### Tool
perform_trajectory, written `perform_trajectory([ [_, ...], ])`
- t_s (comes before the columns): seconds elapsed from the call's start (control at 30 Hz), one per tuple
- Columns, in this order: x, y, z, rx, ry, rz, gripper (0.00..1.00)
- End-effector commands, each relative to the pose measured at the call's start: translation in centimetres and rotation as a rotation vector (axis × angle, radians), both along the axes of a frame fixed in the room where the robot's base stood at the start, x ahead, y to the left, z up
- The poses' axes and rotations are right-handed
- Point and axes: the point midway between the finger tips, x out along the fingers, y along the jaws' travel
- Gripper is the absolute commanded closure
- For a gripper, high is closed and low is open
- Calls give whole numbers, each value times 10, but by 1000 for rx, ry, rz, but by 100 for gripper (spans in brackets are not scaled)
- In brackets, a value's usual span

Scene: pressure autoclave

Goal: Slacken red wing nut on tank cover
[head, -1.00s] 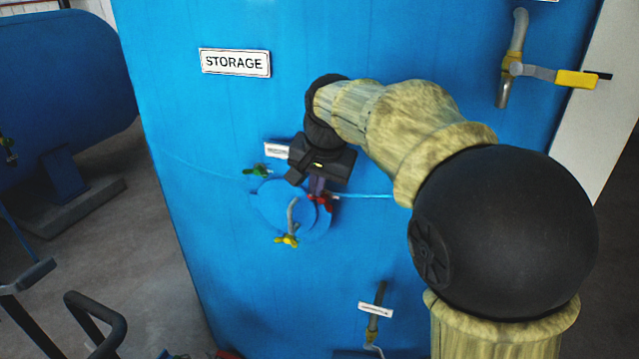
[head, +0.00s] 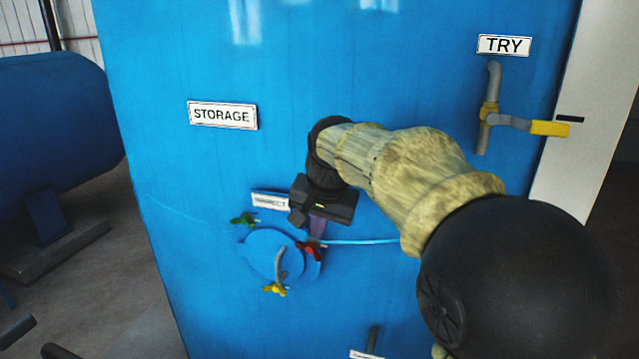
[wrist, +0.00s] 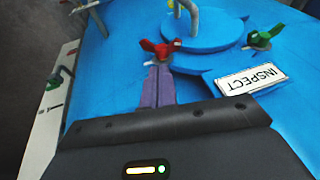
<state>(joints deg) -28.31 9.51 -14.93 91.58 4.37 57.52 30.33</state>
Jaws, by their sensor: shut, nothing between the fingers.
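The red wing nut (head: 308,249) sits at the upper right edge of the round blue tank cover (head: 262,254). It also shows in the wrist view (wrist: 160,48), just beyond my fingertips. My gripper (head: 317,236) is shut with nothing between its purple fingers, which also show in the wrist view (wrist: 158,68). The fingertips are right at the near side of the red nut; whether they touch it I cannot tell. A green wing nut (head: 243,219) and a yellow wing nut (head: 274,289) sit at other points of the cover's rim. A grey handle (head: 281,264) stands on the cover.
An INSPECT label (head: 270,200) is above the cover, partly hidden by my gripper in the head view. A STORAGE label (head: 222,115) is higher up. A yellow-handled valve (head: 510,124) sticks out at the upper right. A light blue line (head: 360,241) runs right from the cover.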

Motion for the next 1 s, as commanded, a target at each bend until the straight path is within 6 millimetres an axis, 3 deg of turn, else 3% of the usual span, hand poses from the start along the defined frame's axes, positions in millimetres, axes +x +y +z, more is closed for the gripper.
perform_trajectory([
  [0.6, -27, -4, 91, 0, -2, -2, 100],
  [1.0, -32, -3, 103, -1, 2, -1, 100],
])
